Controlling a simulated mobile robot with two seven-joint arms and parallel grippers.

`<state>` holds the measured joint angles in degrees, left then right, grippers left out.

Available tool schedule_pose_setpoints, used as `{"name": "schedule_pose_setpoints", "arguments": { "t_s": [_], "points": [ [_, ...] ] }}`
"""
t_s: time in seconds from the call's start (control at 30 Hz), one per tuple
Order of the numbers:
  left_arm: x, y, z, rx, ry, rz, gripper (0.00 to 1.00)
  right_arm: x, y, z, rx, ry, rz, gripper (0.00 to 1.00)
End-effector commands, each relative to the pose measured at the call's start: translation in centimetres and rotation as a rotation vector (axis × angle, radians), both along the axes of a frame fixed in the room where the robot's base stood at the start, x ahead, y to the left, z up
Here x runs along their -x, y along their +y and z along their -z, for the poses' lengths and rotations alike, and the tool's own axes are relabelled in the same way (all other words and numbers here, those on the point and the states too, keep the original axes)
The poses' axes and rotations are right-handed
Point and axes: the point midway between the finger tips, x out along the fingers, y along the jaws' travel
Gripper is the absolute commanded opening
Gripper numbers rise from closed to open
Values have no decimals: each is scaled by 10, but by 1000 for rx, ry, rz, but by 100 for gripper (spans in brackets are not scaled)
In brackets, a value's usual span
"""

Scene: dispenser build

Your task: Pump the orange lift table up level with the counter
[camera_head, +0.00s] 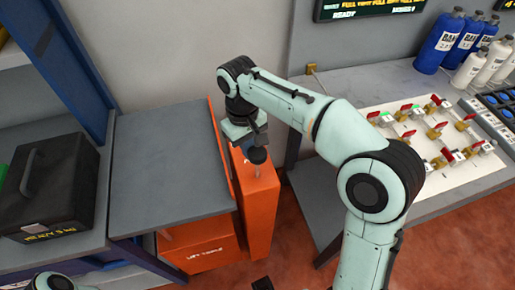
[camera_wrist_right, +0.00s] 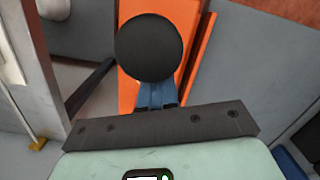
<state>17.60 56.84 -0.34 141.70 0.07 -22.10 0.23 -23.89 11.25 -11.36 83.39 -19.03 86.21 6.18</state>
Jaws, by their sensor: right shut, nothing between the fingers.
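The orange lift table (camera_head: 205,249) stands left of centre in the head view, with a flat grey top (camera_head: 165,160) and a tall orange column on its right side. A thin lever with a dark round knob (camera_head: 257,156) rises from the column. My right gripper (camera_head: 251,145) is at the knob, pointing down. In the right wrist view the black knob (camera_wrist_right: 149,47) sits right at the tips of the shut blue fingers (camera_wrist_right: 157,92); it is not between them. I cannot tell whether they touch. The grey counter (camera_head: 385,83) is at the right.
A blue-framed shelf holds a black case (camera_head: 48,187) at the left, close beside the lift top. A white valve panel (camera_head: 435,140) and bottles (camera_head: 440,42) stand on the counter. Red floor shows between column and counter. The lift top is bare.

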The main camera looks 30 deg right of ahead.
Motion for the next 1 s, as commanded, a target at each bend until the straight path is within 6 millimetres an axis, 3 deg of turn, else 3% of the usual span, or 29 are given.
{"name": "schedule_pose_setpoints", "arguments": {
  "t_s": [0.3,0.5,0.7,1.0],
  "points": [
    [-9,0,-24,0,-11,1,43,-9,1,-72,-1,-5,0,0],
    [-16,0,-39,0,-19,0,43,-13,1,-108,0,-3,0,0],
    [-20,0,-45,0,-22,0,43,-14,2,-123,0,0,-1,0],
    [-19,0,-45,0,-22,0,43,-14,2,-124,0,1,-1,0]
  ]
}}
